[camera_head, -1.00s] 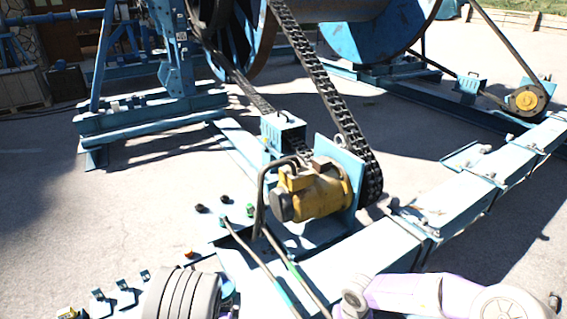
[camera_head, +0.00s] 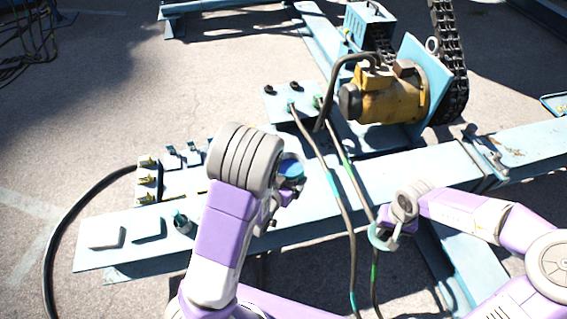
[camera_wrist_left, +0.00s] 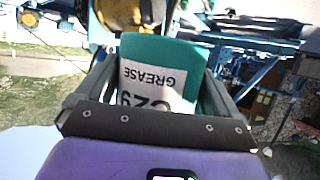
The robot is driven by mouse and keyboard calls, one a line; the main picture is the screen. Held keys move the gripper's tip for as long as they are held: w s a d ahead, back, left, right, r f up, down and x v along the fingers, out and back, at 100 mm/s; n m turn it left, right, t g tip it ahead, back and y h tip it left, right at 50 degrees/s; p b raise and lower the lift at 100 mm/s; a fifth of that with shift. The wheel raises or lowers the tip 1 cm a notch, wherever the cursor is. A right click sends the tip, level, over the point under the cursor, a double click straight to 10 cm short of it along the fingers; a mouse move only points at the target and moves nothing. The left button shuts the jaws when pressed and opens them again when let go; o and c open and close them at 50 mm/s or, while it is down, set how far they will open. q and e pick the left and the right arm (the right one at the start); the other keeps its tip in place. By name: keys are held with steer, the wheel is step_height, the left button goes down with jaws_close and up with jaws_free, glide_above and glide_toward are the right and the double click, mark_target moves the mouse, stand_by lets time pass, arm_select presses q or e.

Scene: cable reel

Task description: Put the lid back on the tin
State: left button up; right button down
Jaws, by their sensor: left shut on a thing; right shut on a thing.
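A teal tin with a white label reading "GREASE" (camera_wrist_left: 150,85) is between the two fingers of my left gripper (camera_wrist_left: 155,70) in the left wrist view. My left gripper is shut on it. In the head view, the tin's round blue top (camera_head: 291,169) shows beside my left wrist, above the beam; the wrist hides part of the tin. My right gripper (camera_head: 386,231) is shut on a round, teal, flat piece that looks like the lid (camera_head: 377,240). The lid is to the right of the tin and nearer to me, apart from it.
A pale blue beam (camera_head: 345,185) crosses below my grippers. Cables (camera_head: 335,190) run down between them. A yellow motor (camera_head: 390,97) with a chain (camera_head: 450,75) stands behind. Brass terminals (camera_head: 148,180), small plates (camera_head: 107,237) and a dark cup (camera_head: 182,223) are on the left.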

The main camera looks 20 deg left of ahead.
arm_select(q)
steer(key=d+m+g+h, duration=0.1)
steer(key=d+m+h, duration=0.2)
steer(key=d, duration=0.2)
steer(key=s+d+f+m+g+h, duration=0.1)
steer(key=d+m+g+h, duration=0.1)
steer(key=d, duration=0.4)
steer(key=shift+s+f+m+h, duration=0.25)
steer(key=shift+m+h, duration=0.45)
steer(key=shift+h, duration=0.3)
arm_select(e)
steer(key=shift+w+a+r, duration=0.2)
steer(key=shift+w+r, duration=0.05)
steer(key=shift+w, duration=0.05)
steer(key=w+a+r+m, duration=0.2)
steer(key=w+a+r, duration=0.1)
steer(key=a+r, duration=0.5)
steer(key=w+a+r+m, duration=0.2)
steer(key=w+a+r, duration=0.1)
steer(key=a+r, duration=0.5)
steer(key=a, duration=0.3)
steer(key=shift+w+a+r, duration=0.2)
steer(key=shift+a+r, duration=0.15)
steer(key=shift+f, duration=2.05)
steer(key=shift+s+f, duration=0.1)
